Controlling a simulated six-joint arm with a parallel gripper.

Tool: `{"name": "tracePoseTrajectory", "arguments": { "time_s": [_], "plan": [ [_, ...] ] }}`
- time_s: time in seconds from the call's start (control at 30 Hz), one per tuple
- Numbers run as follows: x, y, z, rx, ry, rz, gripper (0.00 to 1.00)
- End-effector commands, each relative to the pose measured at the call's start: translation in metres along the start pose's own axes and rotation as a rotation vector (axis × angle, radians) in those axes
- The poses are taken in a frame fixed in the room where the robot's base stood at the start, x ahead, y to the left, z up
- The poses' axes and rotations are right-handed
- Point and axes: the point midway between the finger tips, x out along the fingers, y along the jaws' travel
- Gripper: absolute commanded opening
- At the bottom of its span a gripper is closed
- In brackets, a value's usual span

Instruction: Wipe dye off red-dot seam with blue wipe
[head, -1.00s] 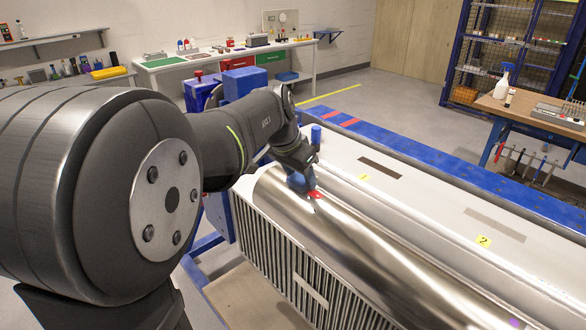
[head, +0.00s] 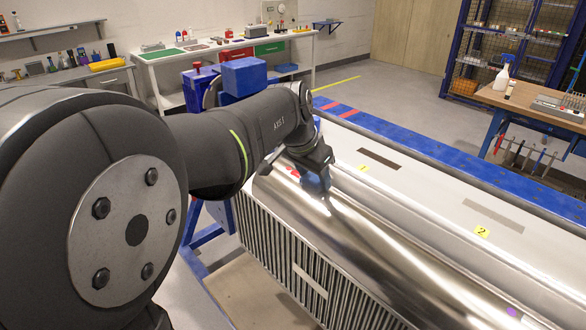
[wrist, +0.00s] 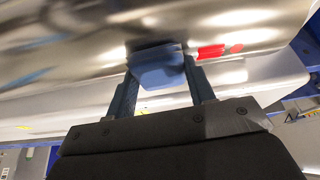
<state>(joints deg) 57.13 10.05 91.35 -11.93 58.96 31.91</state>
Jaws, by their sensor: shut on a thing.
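My gripper (head: 318,166) is shut on the blue wipe (head: 316,181) and holds it at the shiny metal cylinder (head: 345,235), near its far end. In the wrist view the wipe (wrist: 157,66) sits between both fingers, against or very close to the metal; contact cannot be told for sure. A red mark (head: 294,172) shows on the cylinder just left of the wipe in the head view. In the wrist view red marks (wrist: 212,51) lie just right of the wipe. Whether they are dye or the dot is unclear. The metal under the wipe is hidden.
A purple dot (head: 511,311) marks the cylinder's near end. Yellow labels, one reading 2 (head: 482,232), sit on the pale panel alongside. A blue frame rail (head: 430,168) runs behind. A bench with a spray bottle (head: 503,76) stands at the right, apart.

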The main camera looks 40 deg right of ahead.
Motion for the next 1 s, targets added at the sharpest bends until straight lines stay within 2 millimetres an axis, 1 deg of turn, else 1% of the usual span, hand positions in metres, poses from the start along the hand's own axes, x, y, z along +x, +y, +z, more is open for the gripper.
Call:
{"name": "tracePoseTrajectory", "arguments": {
  "time_s": [0.03, 0.87, 1.0],
  "plan": [
    [0.001, -0.006, 0.000, -0.003, -0.001, 0.000, 0.31],
    [0.003, -0.080, -0.006, -0.002, -0.002, 0.001, 0.31],
    [0.003, -0.065, -0.005, 0.002, 0.000, 0.001, 0.31]
  ]
}}
